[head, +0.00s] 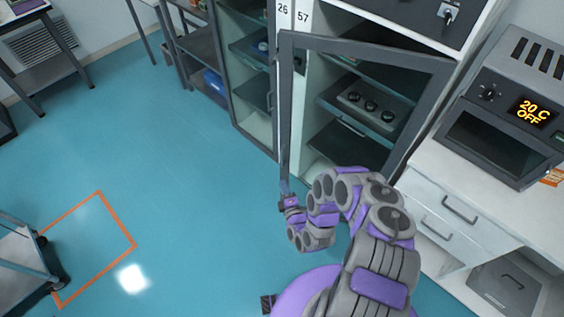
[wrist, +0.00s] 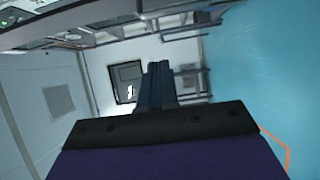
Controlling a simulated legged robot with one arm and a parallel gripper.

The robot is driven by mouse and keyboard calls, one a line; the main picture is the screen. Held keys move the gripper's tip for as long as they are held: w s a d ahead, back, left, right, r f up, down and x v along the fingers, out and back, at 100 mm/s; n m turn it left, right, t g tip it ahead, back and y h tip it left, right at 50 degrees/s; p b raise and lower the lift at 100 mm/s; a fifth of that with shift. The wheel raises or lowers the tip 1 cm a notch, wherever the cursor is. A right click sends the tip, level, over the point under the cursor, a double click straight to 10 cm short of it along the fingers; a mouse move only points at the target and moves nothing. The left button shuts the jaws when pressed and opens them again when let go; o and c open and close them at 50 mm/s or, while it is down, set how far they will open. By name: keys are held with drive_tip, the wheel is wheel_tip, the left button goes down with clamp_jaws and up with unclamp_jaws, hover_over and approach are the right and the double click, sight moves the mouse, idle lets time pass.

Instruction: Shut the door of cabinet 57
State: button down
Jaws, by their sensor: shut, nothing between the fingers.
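Cabinet 57, with its number label (head: 303,16) at the top, stands at the centre right in the head view. Its grey-framed glass door (head: 370,46) is ajar, its left edge standing out from the cabinet. Shelves show through the glass. My gripper (head: 284,188) is at the lower part of the door's left edge; whether it touches the frame I cannot tell. In the wrist view my gripper's fingers (wrist: 160,84) are together with nothing between them. The door's lower part is hidden behind my arm.
Cabinet 26, with its label (head: 283,10), adjoins on the left. A shelf inside cabinet 57 holds a grey box with black knobs (head: 369,105). An oven-like device (head: 510,125) sits on a white drawer unit (head: 450,207) at right. The blue floor (head: 170,140) at left is largely clear.

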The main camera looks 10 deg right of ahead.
sight(282, 163)
drive_tip(key=w+b, duration=0.5)
drive_tip(key=b, duration=0.1)
drive_tip(key=shift+w+a+f, duration=0.2)
drive_tip(key=shift+w+a, duration=0.15)
drive_tip(key=shift+w, duration=0.05)
idle(0.4)
drive_tip(key=shift+w+b, duration=0.1)
drive_tip(key=shift+b, duration=0.35)
drive_tip(key=w, duration=0.2)
drive_tip(key=w+d+b, duration=0.1)
drive_tip(key=w+d, duration=0.1)
drive_tip(key=w, duration=0.1)
drive_tip(key=shift+w+d+r, duration=0.1)
drive_tip(key=shift+w+r, duration=0.05)
drive_tip(key=shift+w, duration=0.2)
